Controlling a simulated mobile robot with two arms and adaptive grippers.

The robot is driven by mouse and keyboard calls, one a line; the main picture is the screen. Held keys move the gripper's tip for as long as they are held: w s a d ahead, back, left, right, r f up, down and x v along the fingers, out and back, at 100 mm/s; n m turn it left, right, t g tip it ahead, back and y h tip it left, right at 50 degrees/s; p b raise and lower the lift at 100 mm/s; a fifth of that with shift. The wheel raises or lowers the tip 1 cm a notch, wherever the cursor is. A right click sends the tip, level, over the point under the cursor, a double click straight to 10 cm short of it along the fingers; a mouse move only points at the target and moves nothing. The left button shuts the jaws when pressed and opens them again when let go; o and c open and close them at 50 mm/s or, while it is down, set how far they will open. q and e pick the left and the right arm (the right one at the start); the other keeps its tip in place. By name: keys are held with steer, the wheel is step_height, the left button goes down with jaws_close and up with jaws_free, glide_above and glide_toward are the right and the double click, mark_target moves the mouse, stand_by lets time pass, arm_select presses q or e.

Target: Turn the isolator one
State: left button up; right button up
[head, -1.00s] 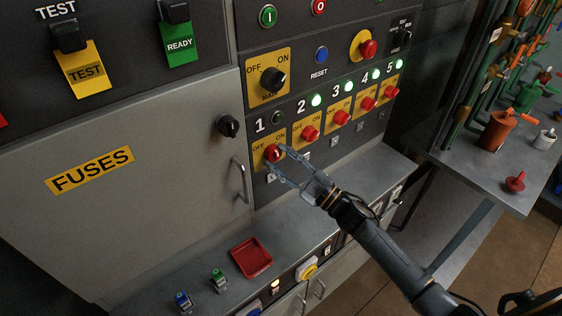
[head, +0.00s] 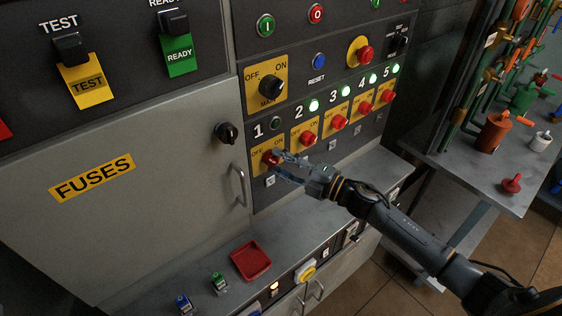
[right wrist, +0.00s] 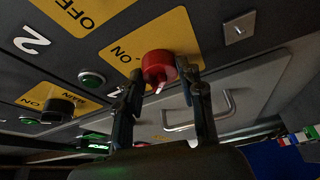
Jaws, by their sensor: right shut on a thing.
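Isolator one is a red knob (head: 270,158) on a yellow OFF/ON plate below the number 1, at the left end of a row of similar knobs. My right gripper (head: 277,161) comes in from the right and is shut on this knob, with one finger on each side. In the right wrist view the red knob (right wrist: 158,64) sits between the fingertips (right wrist: 163,75), and a white mark shows on it. The fingers partly hide its plate, so I cannot tell its exact setting. The lamp (head: 276,123) above it is dark. My left gripper is not in view.
Isolator two (head: 307,138) is close by on the right; lamps two to five glow green. A door handle (head: 239,185) stands out at the left. Below, a ledge holds a red tray (head: 250,261). A bench (head: 480,180) with pipes stands at the right.

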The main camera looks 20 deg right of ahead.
stand_by(0.4)
steer(key=o, duration=1.2)
steer(key=v, duration=1.2)
